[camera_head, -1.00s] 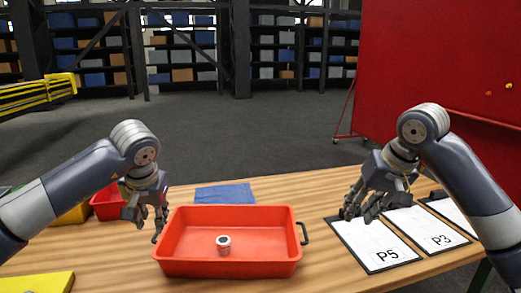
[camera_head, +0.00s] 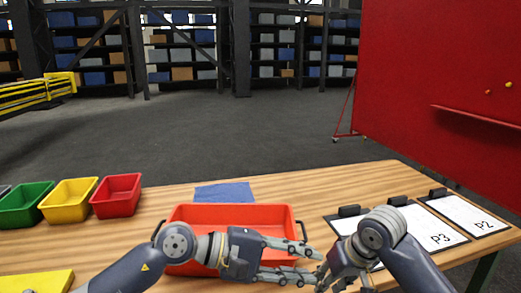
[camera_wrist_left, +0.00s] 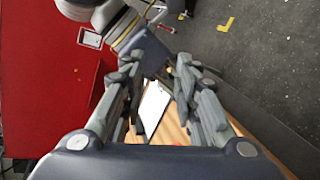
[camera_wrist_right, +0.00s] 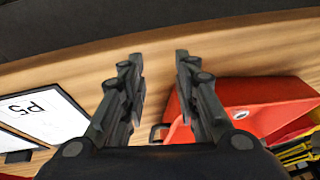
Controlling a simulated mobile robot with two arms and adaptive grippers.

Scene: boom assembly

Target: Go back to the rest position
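My left gripper (camera_head: 313,264) reaches in from the left across the front of the red tray and points right; it is open with nothing between its fingers. It also shows in the left wrist view (camera_wrist_left: 157,75), its fingers apart. My right gripper (camera_head: 345,285) is low at the right of the tray, close to the left fingertips; whether they touch I cannot tell. In the right wrist view the right gripper (camera_wrist_right: 158,65) is open and empty above the wooden table.
The red tray (camera_head: 235,214) stands on the table (camera_head: 300,187), its inside partly hidden by my left arm. Clipboards (camera_head: 433,238) lie at the right. Green (camera_head: 28,206), yellow (camera_head: 68,202) and red (camera_head: 117,196) bins stand at the left. A blue cloth (camera_head: 224,193) lies behind the tray.

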